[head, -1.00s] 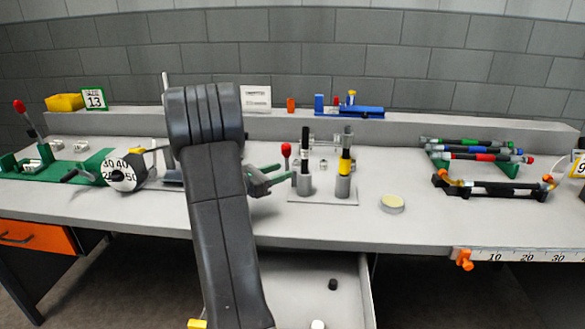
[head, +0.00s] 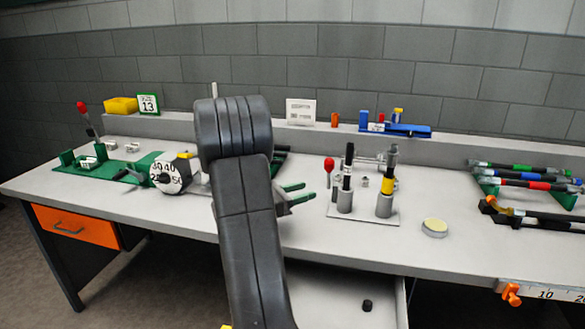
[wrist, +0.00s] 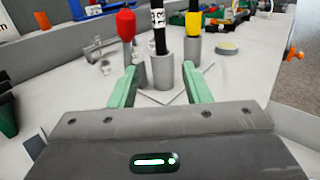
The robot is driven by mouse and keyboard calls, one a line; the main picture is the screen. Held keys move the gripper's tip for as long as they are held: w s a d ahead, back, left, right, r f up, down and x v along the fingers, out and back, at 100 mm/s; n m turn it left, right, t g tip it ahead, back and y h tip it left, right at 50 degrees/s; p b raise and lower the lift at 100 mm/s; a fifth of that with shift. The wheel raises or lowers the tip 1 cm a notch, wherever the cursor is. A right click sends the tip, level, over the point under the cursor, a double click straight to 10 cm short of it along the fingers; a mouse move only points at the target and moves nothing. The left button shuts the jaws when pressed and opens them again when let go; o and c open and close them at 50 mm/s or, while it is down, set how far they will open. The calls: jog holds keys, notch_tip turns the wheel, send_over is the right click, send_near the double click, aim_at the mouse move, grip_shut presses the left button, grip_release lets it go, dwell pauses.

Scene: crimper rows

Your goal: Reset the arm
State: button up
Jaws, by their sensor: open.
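My arm (head: 245,220) rises in front of the bench in the head view and hides part of it. My gripper (head: 300,193) points right, its green fingers apart and empty, above the bench top. In the wrist view the two green fingers of my gripper (wrist: 156,80) stand wide apart with nothing held between them. Beyond them are a red-knobbed lever (wrist: 126,25) and two grey cylinder holders with black handles, one banded white (wrist: 158,18) and one banded yellow (wrist: 193,22). The fingers look apart from these.
A green fixture (head: 110,170) and a numbered dial (head: 170,174) are at left. A round yellow-topped disc (head: 434,227) lies right of the holders. A rack of coloured tools (head: 530,180) is at far right. An open drawer (head: 335,300) sits below the bench. Bare bench top lies right of the disc.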

aim_at(345, 179)
jog(key=x, duration=1.3)
jog(key=shift+w+d, duration=0.1)
jog(key=shift+d, duration=0.1)
jog(key=shift+a+r, duration=0.1)
jog(key=shift+r, duration=0.15)
jog(key=shift+a, duration=0.1)
